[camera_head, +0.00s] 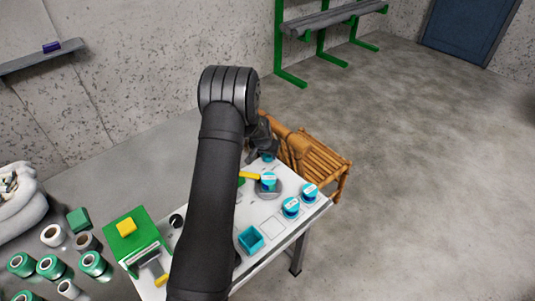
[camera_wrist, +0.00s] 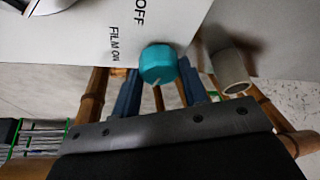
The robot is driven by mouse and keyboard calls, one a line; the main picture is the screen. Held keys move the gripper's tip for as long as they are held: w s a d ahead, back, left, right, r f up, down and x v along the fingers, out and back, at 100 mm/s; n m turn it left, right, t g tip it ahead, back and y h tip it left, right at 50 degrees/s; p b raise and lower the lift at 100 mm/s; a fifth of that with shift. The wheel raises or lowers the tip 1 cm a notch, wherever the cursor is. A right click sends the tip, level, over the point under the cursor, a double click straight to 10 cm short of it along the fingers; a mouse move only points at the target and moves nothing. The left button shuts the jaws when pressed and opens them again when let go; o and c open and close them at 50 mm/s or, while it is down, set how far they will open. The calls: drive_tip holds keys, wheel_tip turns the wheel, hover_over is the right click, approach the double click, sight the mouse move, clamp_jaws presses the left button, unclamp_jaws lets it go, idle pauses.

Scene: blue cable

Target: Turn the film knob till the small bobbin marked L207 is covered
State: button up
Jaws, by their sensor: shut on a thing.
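The film knob (camera_wrist: 157,64) is a teal round knob on the white panel, beside the printed words OFF and FILM ON in the wrist view. My gripper (camera_wrist: 160,84) has its two blue fingers on either side of it and is shut on it. In the head view the knob (camera_head: 268,157) shows just beside my gripper (camera_head: 262,146). One small teal-and-white bobbin (camera_head: 268,183) sits on a round grey plate. Two more, a middle bobbin (camera_head: 291,208) and a right bobbin (camera_head: 310,192), stand nearby. Their markings are too small to read, so I cannot tell which is L207.
A yellow bar (camera_head: 249,175) lies beside the plate. An open teal box (camera_head: 250,240) stands at the table's front. A green machine (camera_head: 135,238) and several green spools are at left. A wooden chair (camera_head: 322,165) stands close behind the table. My arm hides part of the table.

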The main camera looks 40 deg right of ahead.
drive_tip(key=m, duration=0.2)
drive_tip(key=m+g, duration=0.1)
drive_tip(key=shift+w+a+m+g, duration=0.1)
drive_tip(key=shift+w+m+g, duration=0.05)
drive_tip(key=shift+m+g, duration=0.2)
drive_tip(key=m+g, duration=0.1)
drive_tip(key=m, duration=0.2)
drive_tip(key=shift+w+m+h, duration=0.1)
drive_tip(key=shift+m+h, duration=0.2)
drive_tip(key=shift+m, duration=0.05)
drive_tip(key=m+g, duration=0.1)
drive_tip(key=m, duration=0.2)
drive_tip(key=shift+w+m+g, duration=0.1)
drive_tip(key=shift+m+g, duration=0.15)
drive_tip(key=shift+m, duration=0.05)
drive_tip(key=shift+m+g+y, duration=0.6)
drive_tip(key=shift+m+y, duration=0.1)
drive_tip(key=shift+m, duration=1.1)
drive_tip(key=o, duration=1)
